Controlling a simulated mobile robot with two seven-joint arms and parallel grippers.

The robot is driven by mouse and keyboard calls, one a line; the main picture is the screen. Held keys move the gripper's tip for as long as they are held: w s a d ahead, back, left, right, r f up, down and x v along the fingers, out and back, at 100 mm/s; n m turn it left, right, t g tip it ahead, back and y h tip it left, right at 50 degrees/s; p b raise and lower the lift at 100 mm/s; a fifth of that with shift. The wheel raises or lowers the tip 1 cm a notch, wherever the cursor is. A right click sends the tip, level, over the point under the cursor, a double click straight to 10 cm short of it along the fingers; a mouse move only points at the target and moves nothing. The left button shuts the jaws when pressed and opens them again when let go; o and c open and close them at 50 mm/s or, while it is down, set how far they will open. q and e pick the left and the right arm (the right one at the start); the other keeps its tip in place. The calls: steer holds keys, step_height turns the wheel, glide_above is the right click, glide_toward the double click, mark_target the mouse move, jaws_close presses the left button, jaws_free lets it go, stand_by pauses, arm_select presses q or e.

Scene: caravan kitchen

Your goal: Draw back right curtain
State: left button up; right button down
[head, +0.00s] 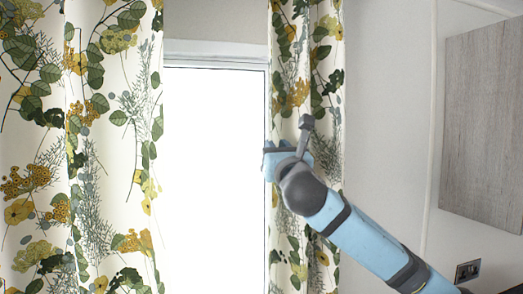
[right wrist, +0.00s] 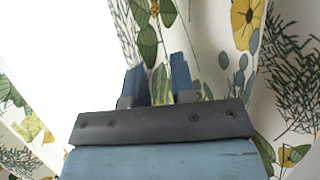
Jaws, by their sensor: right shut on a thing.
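The right curtain (head: 327,60), cream with green leaves and yellow flowers, hangs bunched in a narrow strip along the window's right side. My right gripper (head: 276,160) is at the curtain's left edge, about halfway down the visible part. In the right wrist view, the curtain (right wrist: 222,60) lies around the two blue fingers of my right gripper (right wrist: 160,78), with a fold of cloth between them. The gripper is shut on this cloth. My own wrist and forearm hide part of the curtain in the head view. My left gripper is not in view.
The bright window (head: 212,170) is uncovered between the curtains. The left curtain (head: 110,130) hangs spread at the left. A grey wooden cabinet (head: 485,125) is on the wall at the right, with a dark socket plate (head: 467,271) below it. Plain wall lies between curtain and cabinet.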

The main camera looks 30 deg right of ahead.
stand_by(0.3)
steer(key=c, duration=1)
jaws_free()
steer(key=shift+o, duration=0.2)
steer(key=b+v, duration=0.4)
steer(key=v, duration=0.9)
steer(key=shift+s+f, duration=0.2)
steer(key=shift+s, duration=0.15)
